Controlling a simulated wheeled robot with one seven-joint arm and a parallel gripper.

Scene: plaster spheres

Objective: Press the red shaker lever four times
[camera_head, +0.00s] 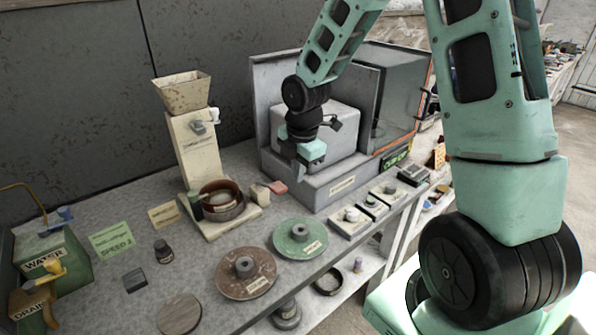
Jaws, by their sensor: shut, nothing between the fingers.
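The red shaker lever (277,188) sticks out at the right side of the base of a beige machine (198,150) with a hopper on top. A dark round bowl (222,203) sits on the machine's base, left of the lever. My gripper (302,160) is shut and empty. It shows above and slightly right of the lever, apart from it, in front of a grey box-shaped machine. Its fingertips are small and partly hidden by the hand.
The grey machine (330,183) with a glass-sided cabinet stands behind my gripper. A green disc (283,238) and a brown disc (265,284) lie in front. Small switch boxes (349,222) line the right edge. A green "SPEED 2" card (110,240) and water and drain handles are at left.

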